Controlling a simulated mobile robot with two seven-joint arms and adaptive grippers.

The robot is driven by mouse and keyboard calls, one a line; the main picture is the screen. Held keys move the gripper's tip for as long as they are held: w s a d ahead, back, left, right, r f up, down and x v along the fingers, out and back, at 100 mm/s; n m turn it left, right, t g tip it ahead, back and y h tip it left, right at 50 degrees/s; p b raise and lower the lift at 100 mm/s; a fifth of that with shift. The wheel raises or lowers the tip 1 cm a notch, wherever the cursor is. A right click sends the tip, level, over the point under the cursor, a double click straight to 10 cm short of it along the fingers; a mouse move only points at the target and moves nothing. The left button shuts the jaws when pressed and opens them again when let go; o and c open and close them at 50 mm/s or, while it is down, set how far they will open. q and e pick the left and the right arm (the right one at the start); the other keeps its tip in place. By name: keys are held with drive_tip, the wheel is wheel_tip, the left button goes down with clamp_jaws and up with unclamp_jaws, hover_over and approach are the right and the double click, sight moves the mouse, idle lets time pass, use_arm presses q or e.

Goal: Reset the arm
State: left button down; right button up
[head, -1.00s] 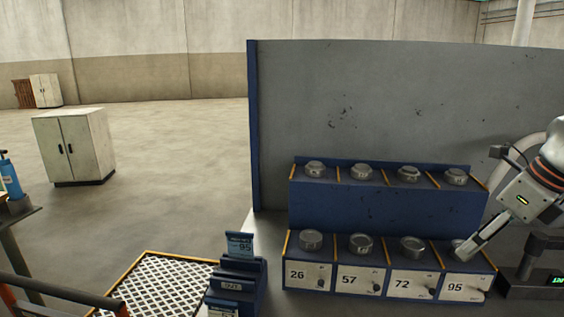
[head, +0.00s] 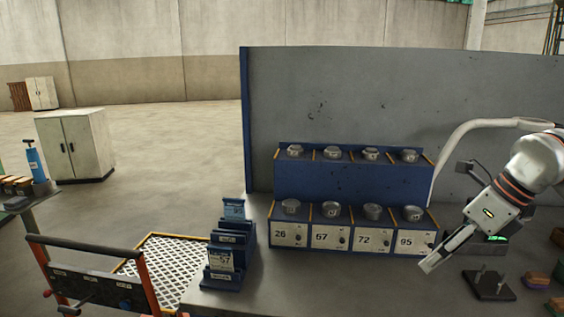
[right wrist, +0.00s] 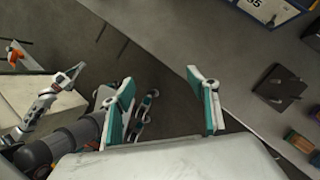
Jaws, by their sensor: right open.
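My right gripper (head: 436,262) is at the right of the head view, in front of the tray block and past its "95" bin. In the right wrist view its two teal-and-white fingers (right wrist: 162,80) stand apart with nothing between them. A white arm that appears to be my left one shows at the left of that view, with its left gripper (right wrist: 74,73) small and its jaw state unclear. The head view does not show the left gripper.
The blue two-tier block (head: 350,184) holds several round metal pieces above numbered labels. A blue card rack (head: 230,255) stands left of it. A dark plate with pegs (head: 489,287) lies right of my gripper. A grey panel (head: 370,100) rises behind.

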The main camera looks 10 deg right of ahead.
drive_tip(key=w+a+f+m+t+y, duration=0.1)
drive_tip(key=a+f+m+y, duration=0.15)
drive_tip(key=a+y, duration=0.45)
drive_tip(key=a+f+m+t+y, duration=0.2)
drive_tip(key=a+m+y, duration=0.15)
drive_tip(key=a, duration=0.75)
drive_tip(key=w+a+f+m+t+y, duration=0.15)
drive_tip(key=a+m+y, duration=0.25)
drive_tip(key=a, duration=0.5)
drive_tip(key=d+f+m+t+h, duration=0.3)
drive_tip(key=f+m+t+h, duration=0.15)
drive_tip(key=f+m, duration=0.45)
drive_tip(key=d+f+m+t+h, duration=0.35)
drive_tip(key=f+m+h, duration=0.25)
drive_tip(key=f+m, duration=0.3)
use_arm(q)
drive_tip(key=shift+w, duration=0.55)
use_arm(e)
drive_tip(key=s+f+m+g+h, duration=0.2)
drive_tip(key=s+f+m, duration=0.2)
drive_tip(key=s+f, duration=0.3)
drive_tip(key=s+f+m+g+h, duration=0.3)
drive_tip(key=s+f+m, duration=0.2)
drive_tip(key=f, duration=0.7)
drive_tip(key=shift+s+d, duration=0.35)
drive_tip(key=shift+s, duration=0.5)
